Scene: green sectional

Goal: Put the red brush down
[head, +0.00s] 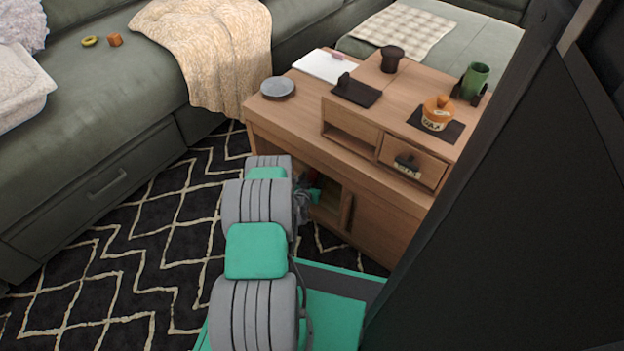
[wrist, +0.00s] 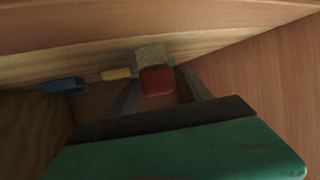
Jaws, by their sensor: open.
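The red brush (wrist: 157,82), a red block-like end with a pale tan part behind it, sits inside the wooden cabinet in the wrist view. It appears to rest on the compartment floor. My gripper (wrist: 160,76) is open, with one grey finger on each side of the brush; gaps show beside it, though I cannot tell whether either finger touches it. In the head view my arm reaches into the cabinet's lower opening, where my gripper is mostly hidden and only a small bit of red shows.
A blue item (wrist: 65,85) and a yellow item (wrist: 117,74) lie left of the brush. The wooden cabinet (head: 375,222) surrounds my gripper closely. Its top holds a grey round container (head: 278,88), an orange pot (head: 437,113) and a green cup (head: 474,80).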

